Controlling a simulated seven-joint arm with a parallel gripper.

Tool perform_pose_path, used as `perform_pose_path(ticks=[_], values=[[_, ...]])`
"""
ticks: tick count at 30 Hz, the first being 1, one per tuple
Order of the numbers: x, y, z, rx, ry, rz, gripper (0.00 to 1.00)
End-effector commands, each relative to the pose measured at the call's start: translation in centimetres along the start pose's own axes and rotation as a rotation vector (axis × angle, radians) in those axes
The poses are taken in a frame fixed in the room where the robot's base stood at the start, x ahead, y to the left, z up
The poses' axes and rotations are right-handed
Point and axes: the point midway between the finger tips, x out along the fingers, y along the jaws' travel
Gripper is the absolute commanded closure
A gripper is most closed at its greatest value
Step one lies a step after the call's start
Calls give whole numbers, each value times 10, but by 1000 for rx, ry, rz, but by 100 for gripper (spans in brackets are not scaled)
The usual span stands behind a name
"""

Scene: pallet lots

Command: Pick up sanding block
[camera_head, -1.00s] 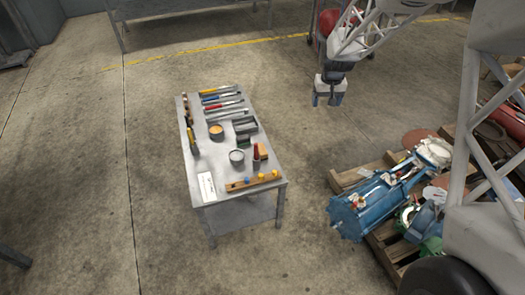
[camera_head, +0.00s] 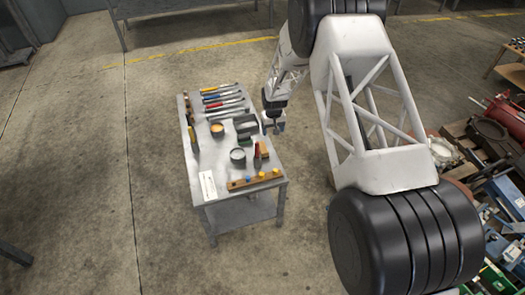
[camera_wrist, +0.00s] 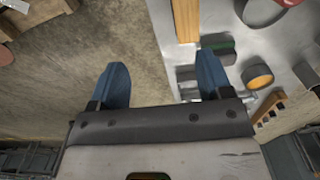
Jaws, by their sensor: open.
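An orange-brown block (camera_head: 263,147), which looks like the sanding block, lies near the right edge of the grey table, beside a red-handled tool (camera_head: 257,156). In the wrist view a wood-coloured piece (camera_wrist: 187,20), probably the same block, shows near the table edge, beyond the fingers. My gripper (camera_head: 274,126) hangs over the right edge of the table, just behind the block in the head view. Its two blue fingers (camera_wrist: 163,75) are apart with nothing between them. A low green-and-dark item (camera_wrist: 222,48) shows beyond the right fingertip.
The table (camera_head: 208,170) also holds an orange-topped tin (camera_head: 217,130), a pale tin (camera_head: 237,155), a dark grey holder (camera_head: 246,124), several long-handled tools (camera_head: 224,100) and a wooden rail with coloured knobs (camera_head: 254,180). Loaded pallets (camera_head: 480,160) stand at right.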

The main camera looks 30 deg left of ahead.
Motion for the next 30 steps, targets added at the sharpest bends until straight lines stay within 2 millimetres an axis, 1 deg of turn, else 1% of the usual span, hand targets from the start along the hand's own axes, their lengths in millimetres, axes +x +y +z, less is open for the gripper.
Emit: perform_pose_path(ticks=[1,3,6,9,13,23,26,30], values=[[16,-10,-4,-12,-6,-1,28],[32,-19,-9,-24,-8,-1,28],[50,-29,-14,-37,-11,-2,28],[60,-36,-16,-46,-13,-2,28],[66,-39,-18,-50,-14,-2,28],[67,-39,-17,-50,-14,-2,28],[70,-39,-17,-50,-14,-2,28],[80,-39,-17,-49,-15,-2,28]])
